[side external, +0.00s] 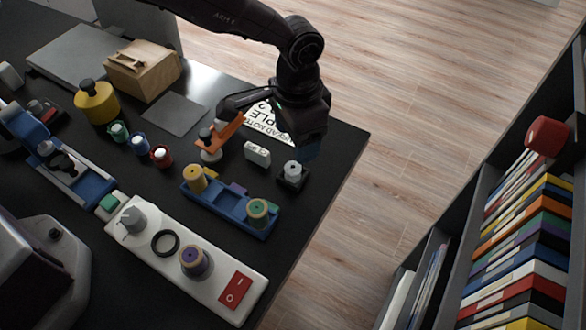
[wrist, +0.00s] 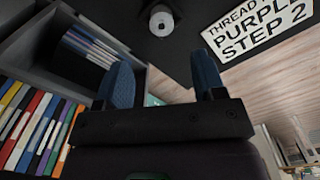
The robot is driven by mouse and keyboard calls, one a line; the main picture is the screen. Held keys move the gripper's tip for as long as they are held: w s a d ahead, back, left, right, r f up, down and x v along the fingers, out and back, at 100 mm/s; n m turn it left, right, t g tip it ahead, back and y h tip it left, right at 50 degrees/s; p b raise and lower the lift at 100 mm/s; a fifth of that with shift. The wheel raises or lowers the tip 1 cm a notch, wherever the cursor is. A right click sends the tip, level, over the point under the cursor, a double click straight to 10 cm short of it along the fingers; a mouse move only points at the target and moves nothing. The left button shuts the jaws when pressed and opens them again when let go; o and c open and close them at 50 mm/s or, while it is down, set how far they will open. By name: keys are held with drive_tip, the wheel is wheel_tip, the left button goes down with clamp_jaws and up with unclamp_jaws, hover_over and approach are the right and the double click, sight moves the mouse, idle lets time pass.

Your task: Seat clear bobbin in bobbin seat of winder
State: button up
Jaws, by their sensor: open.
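A small pale bobbin (side external: 292,168), which I take for the clear one, stands on a dark square holder (side external: 290,182) near the table's right edge. In the wrist view the bobbin (wrist: 161,22) is at the top, ahead of my fingers. My gripper (side external: 309,150) is open and empty, above and just beyond the bobbin, apart from it. Its two blue fingers (wrist: 162,80) show spread in the wrist view. A long white unit (side external: 215,275), probably the winder, carries a grey knob, a black ring (side external: 165,244), a purple spool (side external: 194,261) and a red switch. Which part is the bobbin seat I cannot tell.
A blue tray (side external: 228,216) with yellow and green spools lies between holder and white unit. An orange-armed part (side external: 220,132) and a white block (side external: 257,153) stand near my gripper. A printed sign (side external: 268,121) lies behind. A bookshelf (side external: 465,230) stands right, past open floor.

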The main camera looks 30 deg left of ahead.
sight(294, 167)
drive_tip(key=f, duration=0.8)
drive_tip(key=shift+a, duration=0.25)
drive_tip(key=c, duration=1)
